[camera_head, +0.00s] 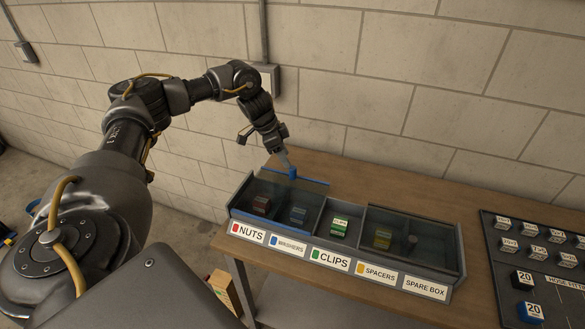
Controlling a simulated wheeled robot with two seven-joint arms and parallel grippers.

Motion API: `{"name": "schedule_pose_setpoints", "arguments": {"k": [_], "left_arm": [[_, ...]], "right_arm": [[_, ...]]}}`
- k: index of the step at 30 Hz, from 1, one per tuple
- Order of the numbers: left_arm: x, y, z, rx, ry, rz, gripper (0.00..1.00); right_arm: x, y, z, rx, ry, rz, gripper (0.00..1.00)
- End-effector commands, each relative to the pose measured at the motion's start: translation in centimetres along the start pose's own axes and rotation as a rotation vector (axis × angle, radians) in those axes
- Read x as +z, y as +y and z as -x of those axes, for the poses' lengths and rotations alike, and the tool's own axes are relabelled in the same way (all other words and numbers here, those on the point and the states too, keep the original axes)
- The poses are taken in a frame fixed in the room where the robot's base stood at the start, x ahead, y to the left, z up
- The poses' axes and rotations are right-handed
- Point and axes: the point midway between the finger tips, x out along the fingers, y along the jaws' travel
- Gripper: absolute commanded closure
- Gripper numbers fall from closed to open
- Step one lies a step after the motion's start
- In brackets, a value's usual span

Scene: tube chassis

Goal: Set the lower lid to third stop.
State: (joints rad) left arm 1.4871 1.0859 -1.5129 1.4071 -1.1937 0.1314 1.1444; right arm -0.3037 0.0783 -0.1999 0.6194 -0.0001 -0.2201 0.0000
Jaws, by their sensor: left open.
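A long grey bin box (228,210) stands on the wooden bench, with labelled compartments along its front. A dark see-through lid with a blue edge (312,181) lies over the left part, above the nuts and washers compartments. A second dark see-through lid (405,222) lies over the right part, above spacers and spare box. The clips compartment between them looks uncovered. I cannot tell which lid is the lower. My left gripper (290,168) is open at the blue handle (293,173) on the left lid's back edge. Whether its fingers touch the handle is unclear. My right gripper is not in view.
The labels read nuts (247,232), washers (287,246), clips (331,261), spacers (379,274) and spare box (426,287). A dark board with several small labelled blocks (531,312) is at the right. Bare bench (400,170) lies behind the box, before a block wall.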

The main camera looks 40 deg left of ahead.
Motion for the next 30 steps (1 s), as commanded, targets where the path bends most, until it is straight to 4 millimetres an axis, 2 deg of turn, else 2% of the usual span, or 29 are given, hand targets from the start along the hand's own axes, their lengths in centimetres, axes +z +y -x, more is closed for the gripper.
{"name": "schedule_pose_setpoints", "arguments": {"k": [6, 12, 17, 24, 30], "left_arm": [[0.1, 0.0, -3.9, 0.001, -0.003, 0.001, 0.55], [0.0, 0.0, -6.3, 0.0, 0.0, 0.0, 0.55], [0.0, 0.0, -7.1, -0.001, 0.001, 0.0, 0.55], [0.0, 0.0, -7.2, -0.001, 0.001, 0.0, 0.55], [0.0, 0.0, -7.1, -0.002, 0.001, 0.0, 0.81]], "right_arm": [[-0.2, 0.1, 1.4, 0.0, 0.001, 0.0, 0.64], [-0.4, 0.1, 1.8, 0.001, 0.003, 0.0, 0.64], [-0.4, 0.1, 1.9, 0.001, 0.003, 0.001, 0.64], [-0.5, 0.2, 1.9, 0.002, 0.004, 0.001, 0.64], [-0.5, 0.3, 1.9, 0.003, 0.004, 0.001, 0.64]]}}
